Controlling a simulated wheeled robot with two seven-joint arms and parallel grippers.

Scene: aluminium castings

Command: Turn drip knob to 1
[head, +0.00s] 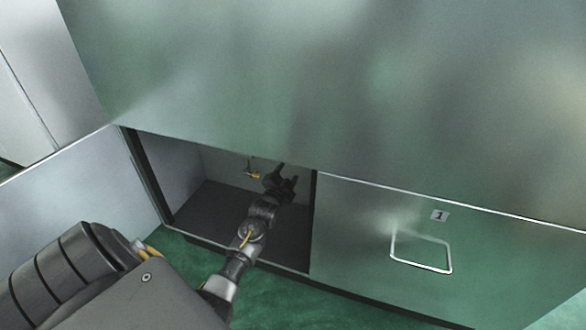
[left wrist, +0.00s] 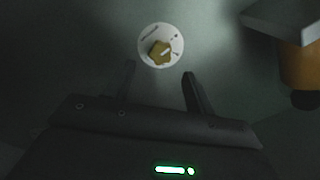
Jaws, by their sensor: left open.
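The drip knob (left wrist: 158,49) is a small yellow lobed knob with a pale mark, on a round white dial (left wrist: 146,55) in the left wrist view. The dial carries small dark marks, too small to read, so I cannot tell the setting. My left gripper (left wrist: 159,72) is open, its two fingers apart and empty, with the dial just beyond the fingertips and between their lines. In the head view my left gripper (head: 286,180) reaches inside the open cabinet compartment; the knob is not clearly seen there.
A small brass fitting (head: 252,174) sits on the compartment's back wall. An open door (head: 70,185) stands at left. A closed door (head: 350,235) with a wire handle and a "1" label is at right. In the left wrist view, a yellow-orange part (left wrist: 300,66) is at upper right.

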